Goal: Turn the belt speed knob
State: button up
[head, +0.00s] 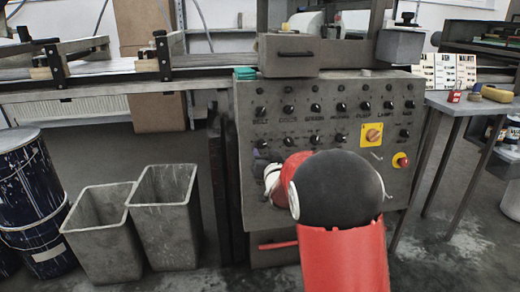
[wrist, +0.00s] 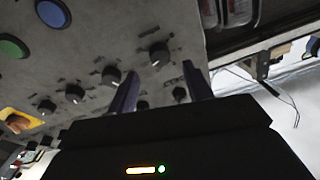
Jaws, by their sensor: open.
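The grey control panel (head: 330,170) carries rows of black knobs. The knob at the left end of its upper row, the belt knob (head: 261,111), has a label below that seems to read BELT. My gripper (head: 262,153) is in front of the panel's left part, below that knob and mostly hidden by my red arm. In the wrist view my gripper (wrist: 160,88) has two dark fingers spread apart, pointing at the panel. What looks like the belt knob (wrist: 180,95) shows between them, close to one finger. Contact cannot be told. Nothing is held.
A yellow plate with a switch (head: 372,135) and a red button (head: 402,161) are at the panel's right. Blue (wrist: 52,13) and green (wrist: 12,47) buttons show in the wrist view. Grey bins (head: 165,215) and a paint drum (head: 30,200) stand left; a side table (head: 465,105) stands right.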

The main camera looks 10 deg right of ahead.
aim_at(262, 146)
jog(key=shift+w, duration=2.25)
jog(key=shift+c, duration=0.4)
jog(key=c, duration=0.9)
